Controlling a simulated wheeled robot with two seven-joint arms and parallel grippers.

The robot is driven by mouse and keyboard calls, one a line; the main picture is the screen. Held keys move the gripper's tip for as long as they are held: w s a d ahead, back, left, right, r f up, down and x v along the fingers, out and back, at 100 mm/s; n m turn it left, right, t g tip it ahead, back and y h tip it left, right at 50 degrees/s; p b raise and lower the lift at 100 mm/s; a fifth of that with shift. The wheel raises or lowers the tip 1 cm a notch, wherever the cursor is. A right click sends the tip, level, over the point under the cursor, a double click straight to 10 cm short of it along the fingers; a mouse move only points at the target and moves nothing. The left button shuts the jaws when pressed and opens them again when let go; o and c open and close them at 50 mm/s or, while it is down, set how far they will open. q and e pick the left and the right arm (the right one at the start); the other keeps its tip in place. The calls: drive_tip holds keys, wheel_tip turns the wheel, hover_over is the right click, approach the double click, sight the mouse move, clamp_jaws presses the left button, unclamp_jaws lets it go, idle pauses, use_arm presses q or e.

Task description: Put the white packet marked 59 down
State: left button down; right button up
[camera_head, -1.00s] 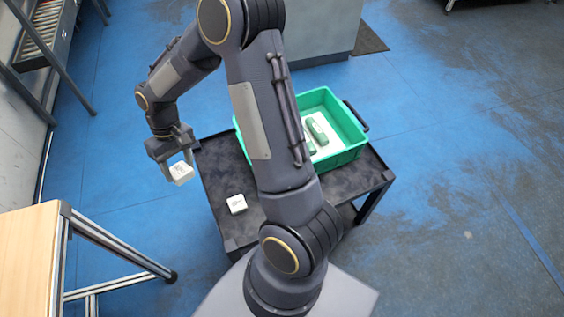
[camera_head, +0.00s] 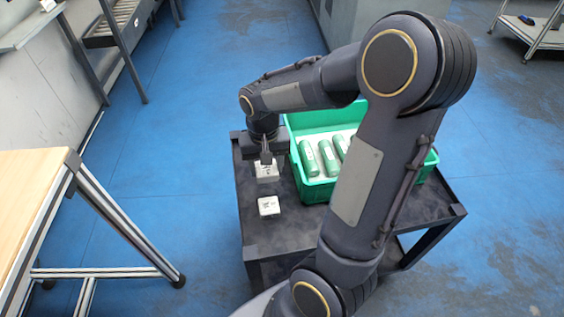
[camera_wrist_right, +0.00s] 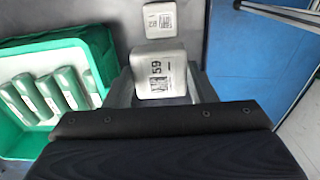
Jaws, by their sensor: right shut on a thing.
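My right gripper (camera_head: 266,157) is over the left part of the dark cart top, left of the green crate. It is shut on the white packet marked 59 (camera_head: 266,173). In the right wrist view the packet (camera_wrist_right: 158,72) sits between the two fingers, its 59 and code facing the camera. I cannot tell whether its underside touches the cart top (camera_head: 254,226). My left gripper is not in view.
A second white packet (camera_head: 268,206) lies on the cart top, nearer the front edge. The green crate (camera_head: 318,192) holds several green-and-white items. A wooden-topped table (camera_head: 32,190) stands at the left, with blue floor between.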

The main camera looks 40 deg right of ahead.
drive_tip(key=w+d+f, duration=0.2)
drive_tip(key=w+f, duration=0.1)
drive_tip(key=w+d+f, duration=0.2)
drive_tip(key=w+f, duration=0.1)
drive_tip(key=w, duration=0.1)
drive_tip(key=w+d+f+b, duration=0.1)
drive_tip(key=w+d+f, duration=0.1)
drive_tip(key=w, duration=0.1)
drive_tip(key=shift+w+d+f, duration=0.25)
drive_tip(key=shift+f, duration=0.15)
drive_tip(key=shift+w+d+f, duration=0.1)
drive_tip(key=shift+w+f, duration=0.05)
drive_tip(key=shift+f, duration=0.1)
wheel_tip(320, 180, down, 4)
drive_tip(key=shift+w+d+r+b, duration=0.1)
drive_tip(key=shift+w+r+b, duration=0.05)
drive_tip(key=shift+r+b, duration=0.15)
drive_tip(key=shift+f, duration=0.15)
drive_tip(key=o, duration=1.1)
drive_tip(key=shift+c, duration=0.2)
